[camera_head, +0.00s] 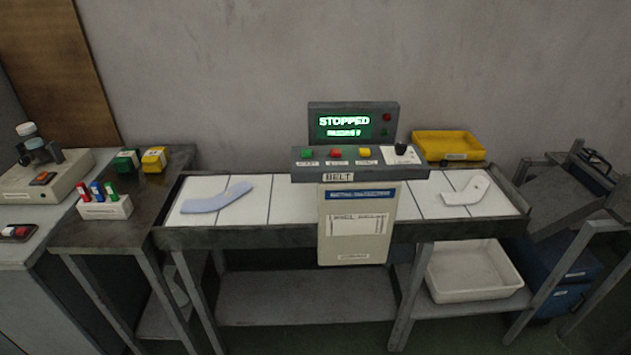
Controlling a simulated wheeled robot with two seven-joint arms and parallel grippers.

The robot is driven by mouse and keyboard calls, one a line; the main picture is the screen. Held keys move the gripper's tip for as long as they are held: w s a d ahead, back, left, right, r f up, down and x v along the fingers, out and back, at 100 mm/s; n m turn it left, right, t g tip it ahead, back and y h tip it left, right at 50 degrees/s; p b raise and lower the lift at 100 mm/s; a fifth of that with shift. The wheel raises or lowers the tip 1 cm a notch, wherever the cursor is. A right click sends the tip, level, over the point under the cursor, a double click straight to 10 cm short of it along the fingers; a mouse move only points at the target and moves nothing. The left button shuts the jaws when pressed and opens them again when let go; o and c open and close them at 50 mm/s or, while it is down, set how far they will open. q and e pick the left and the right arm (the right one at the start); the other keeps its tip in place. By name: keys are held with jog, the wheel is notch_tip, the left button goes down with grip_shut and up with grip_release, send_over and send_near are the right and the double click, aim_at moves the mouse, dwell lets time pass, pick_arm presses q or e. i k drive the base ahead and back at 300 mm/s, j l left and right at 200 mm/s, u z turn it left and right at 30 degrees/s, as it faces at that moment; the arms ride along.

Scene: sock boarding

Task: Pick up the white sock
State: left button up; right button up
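A white sock-shaped piece (467,190) lies flat at the right end of the white belt table, bent at an angle. A pale blue sock-shaped piece (217,199) lies flat on the left part of the same table. Both lie apart from anything else on the belt (288,207). Neither of my grippers shows in the head view.
A control box (350,158) with a screen reading STOPPED stands mid-table, a hanging sheet (355,228) below it. A yellow tray (449,145) sits behind at right. A white bin (472,272) is on the lower shelf. A side table (120,215) at left holds small items.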

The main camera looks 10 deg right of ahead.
aim_at(475, 189)
jog(key=l+z, duration=0.1)
jog(key=z, duration=0.3)
jog(key=i+z, duration=0.1)
jog(key=z, duration=0.3)
jog(key=l+z, duration=0.1)
jog(key=z, duration=0.35)
jog(key=i, duration=0.2)
